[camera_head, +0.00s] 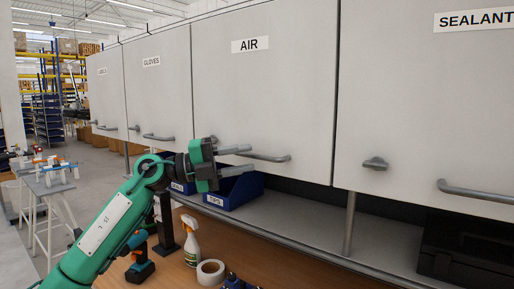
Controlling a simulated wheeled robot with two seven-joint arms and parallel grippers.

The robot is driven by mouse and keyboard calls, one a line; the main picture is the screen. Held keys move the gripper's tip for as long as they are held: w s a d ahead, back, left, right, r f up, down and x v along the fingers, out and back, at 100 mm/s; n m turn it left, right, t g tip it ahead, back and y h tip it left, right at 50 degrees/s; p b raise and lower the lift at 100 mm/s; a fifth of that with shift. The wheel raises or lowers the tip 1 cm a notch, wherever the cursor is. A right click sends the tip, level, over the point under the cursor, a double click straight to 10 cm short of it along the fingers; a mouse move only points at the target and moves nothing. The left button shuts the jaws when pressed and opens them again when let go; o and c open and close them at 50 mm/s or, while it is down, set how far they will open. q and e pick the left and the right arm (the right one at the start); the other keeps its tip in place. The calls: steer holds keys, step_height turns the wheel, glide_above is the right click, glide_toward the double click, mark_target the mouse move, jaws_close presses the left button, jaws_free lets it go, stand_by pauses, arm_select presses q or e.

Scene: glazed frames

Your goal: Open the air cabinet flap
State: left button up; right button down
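The AIR cabinet flap (270,90) is a pale grey panel with an "AIR" label, and it hangs closed. Its grey bar handle (268,157) runs along the lower edge. My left gripper (246,160) is at the left part of this handle, its two grey fingers apart and pointing right. One finger shows at about the handle's height and the other below it. I cannot tell whether they touch the handle. The handle's left end is hidden by the gripper. My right gripper is not in view.
Closed GLOVES (158,90) and SEALANT (430,90) flaps flank it. A knob (375,163) sits right of the AIR flap. Below are a blue bin (236,194), a spray bottle (191,242), a tape roll (210,272), a drill (139,262) and a grey post (349,225).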

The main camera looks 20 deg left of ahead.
mark_target(257, 157)
arm_select(q)
steer(key=shift+p+x, duration=0.5)
steer(key=shift+x, duration=1.45)
jaws_close()
